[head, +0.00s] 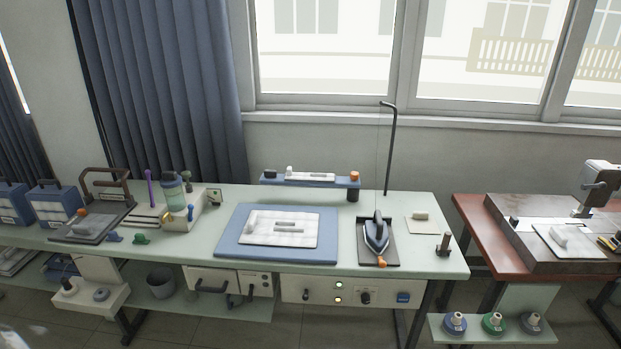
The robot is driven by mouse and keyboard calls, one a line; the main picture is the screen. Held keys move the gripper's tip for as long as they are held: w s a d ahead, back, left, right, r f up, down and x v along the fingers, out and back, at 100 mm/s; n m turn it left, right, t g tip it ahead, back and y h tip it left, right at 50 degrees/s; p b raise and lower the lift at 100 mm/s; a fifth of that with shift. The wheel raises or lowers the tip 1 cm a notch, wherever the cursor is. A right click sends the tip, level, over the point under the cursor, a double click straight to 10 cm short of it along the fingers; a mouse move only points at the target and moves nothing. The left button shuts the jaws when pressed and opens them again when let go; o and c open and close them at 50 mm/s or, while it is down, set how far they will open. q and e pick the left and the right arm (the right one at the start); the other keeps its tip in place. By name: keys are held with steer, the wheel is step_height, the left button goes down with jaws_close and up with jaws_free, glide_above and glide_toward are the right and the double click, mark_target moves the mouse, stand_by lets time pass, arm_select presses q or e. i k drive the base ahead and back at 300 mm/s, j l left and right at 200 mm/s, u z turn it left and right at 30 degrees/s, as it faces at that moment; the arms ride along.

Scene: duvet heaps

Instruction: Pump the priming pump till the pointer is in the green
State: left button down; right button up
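A pale unit (187,217) stands at the left part of the green-topped table, with a clear bluish jar (172,191) on it. I cannot tell for certain which part is the priming pump. Neither of my grippers is clearly in view.
The green tabletop (425,205) also holds a blue board (228,245) with cloth, an iron (376,232) on a dark pad, and a thin dark pole (391,150). A brown table (475,225) stands at right.

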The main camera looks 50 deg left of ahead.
mark_target(185, 175)
steer(key=u, duration=2)
